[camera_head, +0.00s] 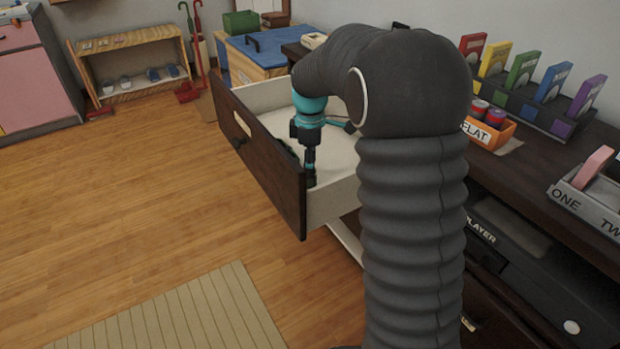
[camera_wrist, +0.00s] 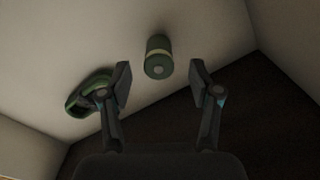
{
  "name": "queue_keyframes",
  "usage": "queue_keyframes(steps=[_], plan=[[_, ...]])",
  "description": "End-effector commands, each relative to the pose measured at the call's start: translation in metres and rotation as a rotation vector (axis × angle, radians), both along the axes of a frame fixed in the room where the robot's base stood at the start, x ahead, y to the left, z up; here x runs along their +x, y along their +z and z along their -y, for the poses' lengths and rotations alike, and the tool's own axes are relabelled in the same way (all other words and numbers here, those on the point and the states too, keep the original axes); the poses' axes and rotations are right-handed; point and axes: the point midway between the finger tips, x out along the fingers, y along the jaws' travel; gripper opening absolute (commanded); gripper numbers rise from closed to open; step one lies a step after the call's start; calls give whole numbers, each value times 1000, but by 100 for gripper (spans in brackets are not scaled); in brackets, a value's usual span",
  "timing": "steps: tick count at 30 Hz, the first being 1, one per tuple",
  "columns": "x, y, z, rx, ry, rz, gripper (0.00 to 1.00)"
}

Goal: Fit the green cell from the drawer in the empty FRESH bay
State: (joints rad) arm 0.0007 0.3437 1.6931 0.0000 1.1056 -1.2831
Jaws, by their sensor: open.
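My gripper (camera_head: 310,178) reaches down into the open drawer (camera_head: 335,207), near its dark front panel. In the wrist view my gripper (camera_wrist: 160,78) is open, one finger on each side of the line to the green cell. The green cell (camera_wrist: 158,56) is a short cylinder with a pale band. It lies on the pale drawer floor just beyond the fingertips, between them and not gripped. In the head view I cannot make the cell out. No bay marked FRESH can be read; an orange box marked FLAT (camera_head: 486,133) holds red cells.
A dark green looped object (camera_wrist: 88,94) lies in the drawer beside the left finger. Drawer walls are close around my gripper. On the dark cabinet stand a rack of coloured boxes (camera_head: 524,72) and a grey tray marked ONE (camera_head: 584,205).

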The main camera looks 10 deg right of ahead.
Motion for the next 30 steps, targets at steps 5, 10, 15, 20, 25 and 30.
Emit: queue_keyframes(steps=[5,10,15,20,25,30], plan=[[1,-22,0,0,0,0,63],[1,-27,0,0,0,0,63],[1,-26,0,0,0,1,58],[1,-26,0,0,0,1,18],[1,-26,0,0,0,1,0],[1,-25,0,0,0,1,0]])
